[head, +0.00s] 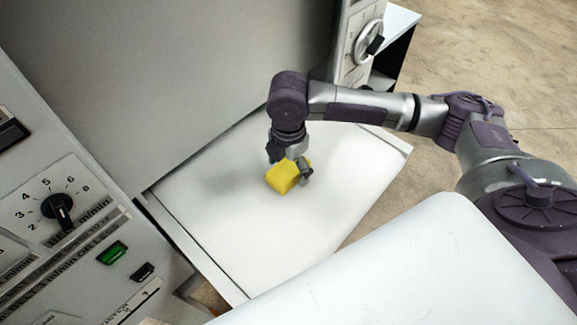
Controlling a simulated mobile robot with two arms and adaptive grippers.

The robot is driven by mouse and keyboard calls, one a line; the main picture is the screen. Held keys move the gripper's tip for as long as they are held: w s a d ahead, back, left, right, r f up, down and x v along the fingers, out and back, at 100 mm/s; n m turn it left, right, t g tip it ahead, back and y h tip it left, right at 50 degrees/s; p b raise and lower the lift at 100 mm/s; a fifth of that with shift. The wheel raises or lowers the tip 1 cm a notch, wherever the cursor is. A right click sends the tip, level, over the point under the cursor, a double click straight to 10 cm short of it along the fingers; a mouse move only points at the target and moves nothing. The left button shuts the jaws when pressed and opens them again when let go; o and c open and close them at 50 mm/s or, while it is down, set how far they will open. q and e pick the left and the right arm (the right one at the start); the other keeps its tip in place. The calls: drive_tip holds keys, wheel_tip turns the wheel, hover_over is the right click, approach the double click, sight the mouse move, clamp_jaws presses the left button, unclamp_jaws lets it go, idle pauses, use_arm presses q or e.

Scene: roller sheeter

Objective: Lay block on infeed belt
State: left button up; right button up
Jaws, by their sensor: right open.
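A yellow block (281,177) is at the white infeed belt (240,225), near the middle of it. My right gripper (290,168) is over the block, pointing down, with its jaws open. One finger shows on the right side of the block, and a dark part shows behind it. The picture is too small to tell whether the fingers touch the block. The block's underside is hidden, but it appears to rest on the belt. My left gripper is out of view.
The sheeter's grey housing (190,75) stands behind the belt. A control panel with a numbered dial (60,208) and a green switch (112,252) is at the left. The belt around the block is clear.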

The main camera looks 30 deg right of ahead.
wheel_tip(320, 180, up, 12)
drive_tip(key=b, duration=0.2)
